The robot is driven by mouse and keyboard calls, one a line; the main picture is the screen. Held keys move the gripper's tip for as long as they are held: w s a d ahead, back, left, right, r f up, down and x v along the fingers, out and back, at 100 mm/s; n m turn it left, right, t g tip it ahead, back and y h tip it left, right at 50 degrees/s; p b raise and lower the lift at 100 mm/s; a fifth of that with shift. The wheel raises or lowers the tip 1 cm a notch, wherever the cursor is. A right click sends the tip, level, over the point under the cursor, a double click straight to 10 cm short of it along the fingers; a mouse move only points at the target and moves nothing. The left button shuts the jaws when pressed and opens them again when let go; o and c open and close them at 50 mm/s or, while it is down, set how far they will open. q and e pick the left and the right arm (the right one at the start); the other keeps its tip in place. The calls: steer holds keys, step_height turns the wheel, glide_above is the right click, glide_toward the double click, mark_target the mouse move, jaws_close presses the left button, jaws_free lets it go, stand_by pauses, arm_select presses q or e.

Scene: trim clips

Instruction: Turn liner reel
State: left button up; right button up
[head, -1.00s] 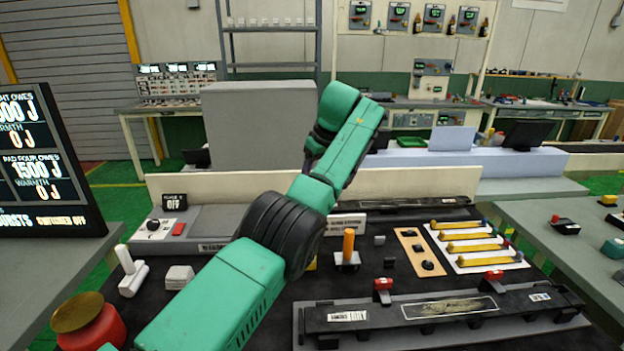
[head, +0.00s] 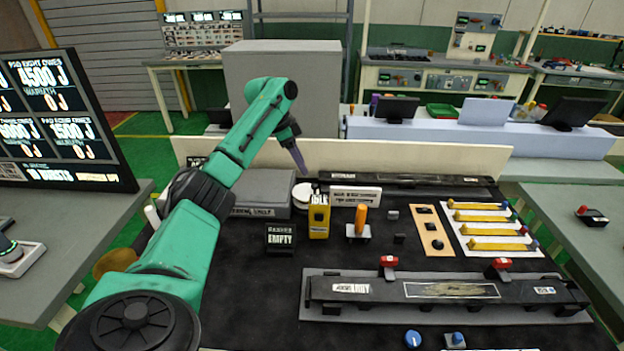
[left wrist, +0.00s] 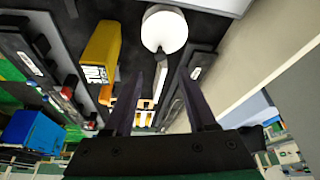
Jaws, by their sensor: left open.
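The liner reel looks to be the round white disc (head: 303,195) at the back of the black mat, behind the yellow box (head: 319,217) and left of a white label sign. In the left wrist view the white disc (left wrist: 165,30) lies just beyond my fingertips, with a pale narrow strip running from it. My left gripper (head: 302,172) points down, just above the disc. In the left wrist view its two dark fingers (left wrist: 171,68) are apart with nothing held between them. I cannot tell whether a fingertip touches the disc. My right gripper is not in view.
A low cream wall (head: 430,158) runs behind the mat, and a grey box (head: 262,190) stands left of the disc. A small "EMPTY" sign (head: 281,238), an orange-handled tool (head: 361,218) and a long black trim fixture (head: 450,290) are in front.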

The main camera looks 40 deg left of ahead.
mark_target(314, 185)
arm_select(q)
steer(key=p+x, duration=0.1)
steer(key=x, duration=0.7)
steer(key=shift+w+f, duration=0.1)
steer(key=shift+f, duration=0.05)
steer(key=shift+c, duration=0.4)
jaws_close()
